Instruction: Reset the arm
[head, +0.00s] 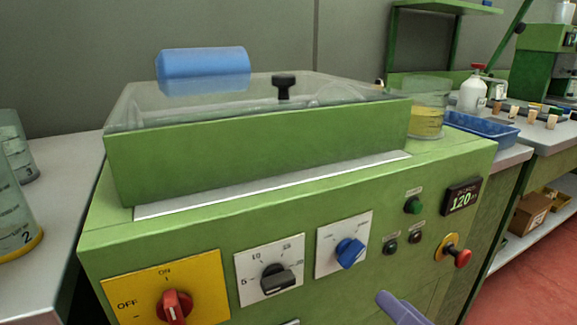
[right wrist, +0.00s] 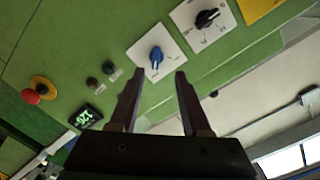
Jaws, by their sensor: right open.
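My right gripper shows in the right wrist view (right wrist: 160,72), with its two dark fingers spread apart and nothing between them. Beyond the fingertips is the blue knob (right wrist: 156,58) on the green machine's front panel; I see a gap in the picture but cannot tell the exact distance. In the head view only a purple part of the right gripper (head: 400,308) shows at the bottom edge, in front of the panel. The blue knob also shows there (head: 349,252), up and left of it. My left gripper is not in view.
The green machine (head: 260,150) with a clear lid fills the middle. Its panel carries a red switch (head: 174,306), a black knob (head: 277,279) and a red stop button (head: 462,258). A beaker (head: 427,120) stands on its right. Flasks (head: 14,190) stand on the left bench.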

